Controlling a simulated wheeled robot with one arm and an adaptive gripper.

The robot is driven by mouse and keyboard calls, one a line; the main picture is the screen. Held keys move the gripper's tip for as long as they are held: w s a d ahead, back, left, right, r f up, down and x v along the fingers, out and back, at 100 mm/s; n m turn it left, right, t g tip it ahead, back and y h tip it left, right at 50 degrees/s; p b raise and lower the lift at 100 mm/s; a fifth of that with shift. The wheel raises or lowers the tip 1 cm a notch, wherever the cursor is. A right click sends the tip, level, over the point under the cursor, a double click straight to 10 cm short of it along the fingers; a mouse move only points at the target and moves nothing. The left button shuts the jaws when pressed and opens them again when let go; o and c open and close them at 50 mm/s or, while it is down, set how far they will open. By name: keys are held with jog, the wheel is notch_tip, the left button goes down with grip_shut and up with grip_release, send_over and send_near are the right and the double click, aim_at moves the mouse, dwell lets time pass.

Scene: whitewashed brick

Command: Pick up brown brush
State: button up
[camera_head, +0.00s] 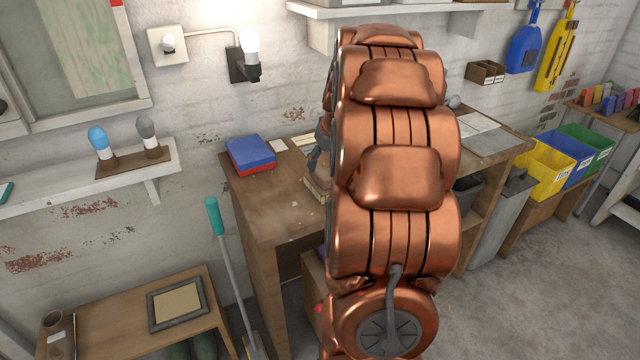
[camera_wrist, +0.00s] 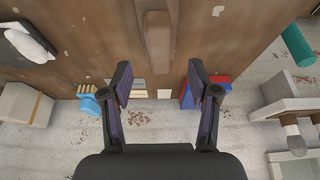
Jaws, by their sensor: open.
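The brown brush appears to be the long brown piece (camera_wrist: 157,45) lying on the wooden desk top at the upper middle of the wrist view. Its upper end is cut off by the frame edge, and I cannot make out bristles. My gripper (camera_wrist: 160,78) is open and empty in the wrist view. Its two fingers stand apart, one to each side of the brush's line, with the brush beyond the fingertips. In the head view my copper arm covers the middle of the desk (camera_head: 262,200), and I cannot clearly see the brush there.
A blue and red box (camera_head: 250,155) sits at the desk's back left; it also shows in the wrist view (camera_wrist: 190,92). A light blue item (camera_wrist: 89,104) and a dark tray with a white item (camera_wrist: 28,42) are left in the wrist view. A teal-handled tool (camera_head: 215,216) leans beside the desk.

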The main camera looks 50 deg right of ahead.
aim_at(321, 171)
jog(key=shift+p+x, duration=1)
jog(key=shift+x, duration=2.1)
grip_shut()
